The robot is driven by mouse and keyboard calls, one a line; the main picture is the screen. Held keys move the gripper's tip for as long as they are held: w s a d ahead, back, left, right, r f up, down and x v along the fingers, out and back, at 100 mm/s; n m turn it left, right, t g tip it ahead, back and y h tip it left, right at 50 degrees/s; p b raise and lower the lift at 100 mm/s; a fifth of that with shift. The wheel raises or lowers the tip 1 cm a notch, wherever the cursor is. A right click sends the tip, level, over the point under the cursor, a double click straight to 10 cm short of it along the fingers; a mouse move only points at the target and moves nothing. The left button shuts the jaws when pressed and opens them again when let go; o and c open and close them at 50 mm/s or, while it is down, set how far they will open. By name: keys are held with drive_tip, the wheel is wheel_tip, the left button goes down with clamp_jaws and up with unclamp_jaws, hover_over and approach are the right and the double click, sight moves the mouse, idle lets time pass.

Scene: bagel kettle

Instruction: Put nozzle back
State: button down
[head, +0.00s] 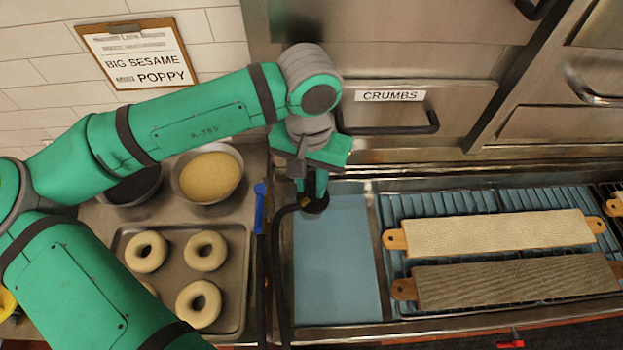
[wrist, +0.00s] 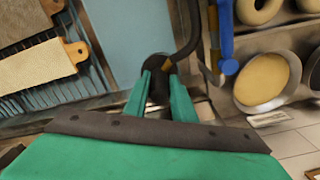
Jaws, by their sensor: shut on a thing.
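My gripper (head: 313,190) hangs above the left part of the blue basin, fingers pointing down. It is shut on a dark round nozzle (head: 316,208) at the end of a black hose (head: 277,245). In the wrist view, my gripper's green fingers (wrist: 160,88) stand on either side of the dark nozzle (wrist: 157,66), and the hose (wrist: 188,40) curves away up and to the right. The nozzle's lower side is hidden. A blue handle-like piece (head: 259,208) stands upright just left of the hose; it also shows in the wrist view (wrist: 226,35).
The blue basin (head: 335,270) is bare below my gripper. Two long boards (head: 500,235) lie on a rack to the right. A tray of bagels (head: 170,278) and two bowls, one of sesame (head: 210,177), are left. The CRUMBS drawer handle (head: 390,130) juts out behind.

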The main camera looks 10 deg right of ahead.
drive_tip(key=c, duration=1.5)
unclamp_jaws()
drive_tip(key=r, duration=1.1)
drive_tip(key=shift+s, duration=0.2)
drive_tip(key=shift+f, duration=0.1)
